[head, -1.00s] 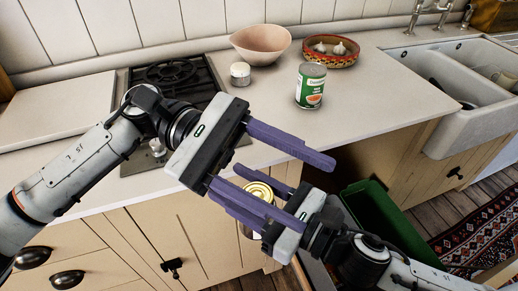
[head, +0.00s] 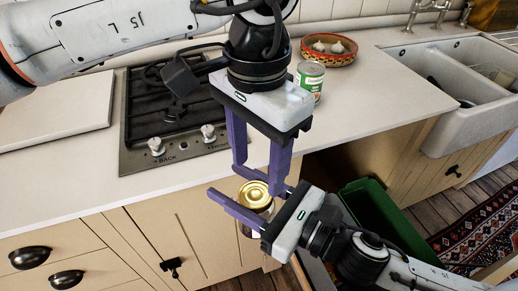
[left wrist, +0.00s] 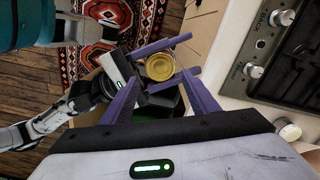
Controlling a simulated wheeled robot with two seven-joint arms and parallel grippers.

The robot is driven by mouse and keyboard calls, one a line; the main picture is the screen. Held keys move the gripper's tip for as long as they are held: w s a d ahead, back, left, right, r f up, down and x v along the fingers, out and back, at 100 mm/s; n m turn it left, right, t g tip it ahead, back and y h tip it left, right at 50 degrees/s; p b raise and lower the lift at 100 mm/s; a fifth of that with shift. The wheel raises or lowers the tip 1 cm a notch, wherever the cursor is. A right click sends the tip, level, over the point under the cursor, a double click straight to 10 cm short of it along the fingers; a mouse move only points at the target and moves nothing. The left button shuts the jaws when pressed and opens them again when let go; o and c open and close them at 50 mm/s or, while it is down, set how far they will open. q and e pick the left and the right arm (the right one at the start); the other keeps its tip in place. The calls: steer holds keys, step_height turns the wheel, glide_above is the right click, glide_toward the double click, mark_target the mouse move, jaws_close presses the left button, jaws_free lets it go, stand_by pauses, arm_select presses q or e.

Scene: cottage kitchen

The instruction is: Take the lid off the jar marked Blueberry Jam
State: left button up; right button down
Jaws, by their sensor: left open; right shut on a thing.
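A jar with a gold lid (head: 255,194) is held upright in front of the counter edge. Its label is too small and hidden to read. My right gripper (head: 238,186) is shut around the jar's body, below the lid. My left gripper (head: 260,181) is open and points down over the jar, with its purple fingers on either side above the lid. In the left wrist view, the gold lid (left wrist: 160,66) shows ahead between the open fingers of my left gripper (left wrist: 158,80). I cannot tell whether they touch it.
A hob (head: 150,135) is set into the white counter (head: 60,200). A green-labelled can (head: 312,72) and a patterned bowl of garlic (head: 340,50) stand behind my left arm. A sink (head: 450,120) is at right. A green bin (head: 375,215) is below the counter.

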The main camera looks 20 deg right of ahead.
mark_target(258, 194)
arm_select(q)
steer(key=shift+f, duration=2.8)
steer(key=c, duration=0.9)
steer(key=shift+s+n, duration=0.1)
steer(key=shift+n, duration=1.6)
steer(key=o, duration=1.2)
steer(key=shift+c, duration=0.2)
